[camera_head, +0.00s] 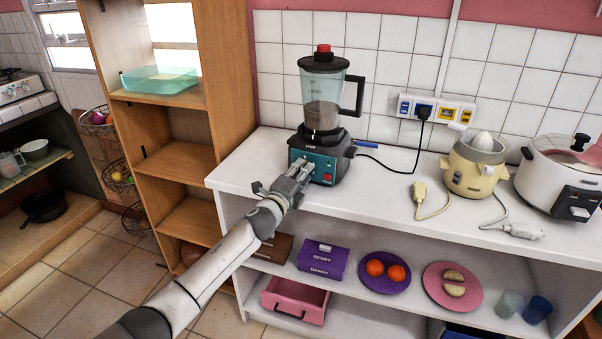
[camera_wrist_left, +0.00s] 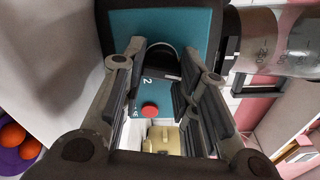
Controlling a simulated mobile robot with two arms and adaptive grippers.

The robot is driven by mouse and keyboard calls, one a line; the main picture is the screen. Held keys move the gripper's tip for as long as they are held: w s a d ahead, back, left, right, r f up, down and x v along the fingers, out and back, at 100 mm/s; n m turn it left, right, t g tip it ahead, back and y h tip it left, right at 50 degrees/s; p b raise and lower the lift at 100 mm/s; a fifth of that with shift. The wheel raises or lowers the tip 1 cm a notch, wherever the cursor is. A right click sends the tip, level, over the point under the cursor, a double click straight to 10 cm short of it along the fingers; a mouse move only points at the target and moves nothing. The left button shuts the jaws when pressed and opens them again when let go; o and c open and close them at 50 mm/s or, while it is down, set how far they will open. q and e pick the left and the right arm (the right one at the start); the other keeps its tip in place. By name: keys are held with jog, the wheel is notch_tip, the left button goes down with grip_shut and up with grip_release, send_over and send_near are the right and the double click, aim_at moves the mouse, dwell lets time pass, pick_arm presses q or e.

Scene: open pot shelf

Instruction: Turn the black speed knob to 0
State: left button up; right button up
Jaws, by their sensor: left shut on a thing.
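The blender (camera_head: 322,118) stands upright on the white counter, with a teal front panel (camera_head: 322,170). In the left wrist view the black speed knob (camera_wrist_left: 162,54) is a dark round shape on the teal panel (camera_wrist_left: 185,22), partly hidden by the fingers. A printed "2" shows beside it. My left gripper (camera_head: 297,168) reaches the panel's left part in the head view and hides the knob there. In the left wrist view the left gripper (camera_wrist_left: 164,62) has its fingertips on both sides of the knob, shut on it. The knob's exact setting cannot be read. My right gripper is not in view.
A red button (camera_wrist_left: 150,110) sits on the panel close to the fingers. The blender's cord runs to the wall sockets (camera_head: 435,110). A yellow juicer (camera_head: 465,175) and a white cooker (camera_head: 545,180) stand to the right. The counter (camera_head: 370,205) in front is mostly clear.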

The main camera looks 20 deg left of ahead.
pick_arm(q)
jog(key=shift+n, duration=1.1)
jog(key=shift+c, duration=0.2)
jog(key=shift+n, duration=0.4)
jog(key=o, duration=1.1)
jog(key=shift+c, duration=0.2)
jog(key=s+a, duration=0.1)
jog(key=s, duration=1.1)
jog(key=shift+a, duration=0.35)
